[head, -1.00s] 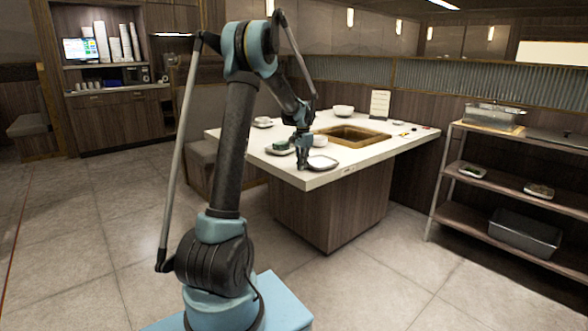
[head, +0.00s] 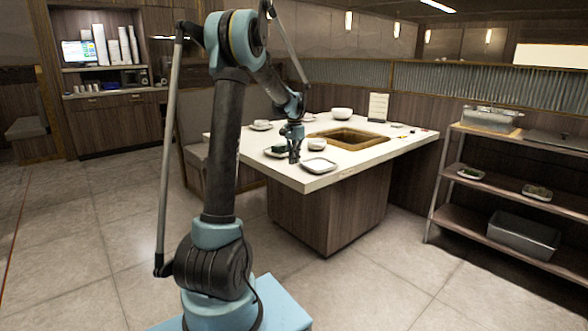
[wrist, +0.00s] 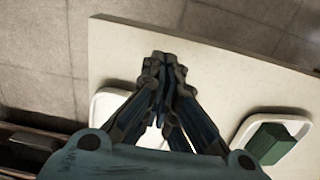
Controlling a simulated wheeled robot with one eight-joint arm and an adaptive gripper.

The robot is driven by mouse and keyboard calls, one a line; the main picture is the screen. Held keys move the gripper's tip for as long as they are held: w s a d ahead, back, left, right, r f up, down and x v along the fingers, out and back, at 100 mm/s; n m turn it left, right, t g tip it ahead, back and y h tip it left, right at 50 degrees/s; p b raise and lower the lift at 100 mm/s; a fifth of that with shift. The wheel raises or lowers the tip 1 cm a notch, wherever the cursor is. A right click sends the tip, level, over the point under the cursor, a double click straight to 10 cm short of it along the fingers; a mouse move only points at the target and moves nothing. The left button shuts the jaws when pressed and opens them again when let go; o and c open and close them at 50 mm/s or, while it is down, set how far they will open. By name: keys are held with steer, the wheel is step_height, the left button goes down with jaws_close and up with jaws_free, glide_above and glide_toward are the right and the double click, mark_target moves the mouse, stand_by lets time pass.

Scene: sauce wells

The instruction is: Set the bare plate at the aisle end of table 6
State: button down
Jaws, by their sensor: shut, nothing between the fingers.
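The bare plate (head: 320,166), white and squarish, lies flat near the front corner of the table (head: 345,176). It also shows in the wrist view (wrist: 101,108), partly hidden behind my fingers. My gripper (head: 294,160) is just left of the bare plate in the head view, over the tabletop. Its fingers are shut and empty in the wrist view (wrist: 162,65). A second white plate (wrist: 241,134) holds a dark green block (wrist: 270,143). In the head view this block (head: 278,149) is left of my gripper.
A small white bowl (head: 317,144) stands behind the bare plate. A cup on a saucer (head: 261,126), a larger bowl (head: 342,113) and a menu card (head: 378,107) are farther back. The table has a sunken brown well (head: 347,138). A shelf rack (head: 505,180) stands at right.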

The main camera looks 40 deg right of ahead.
steer(key=shift+r, duration=2.45)
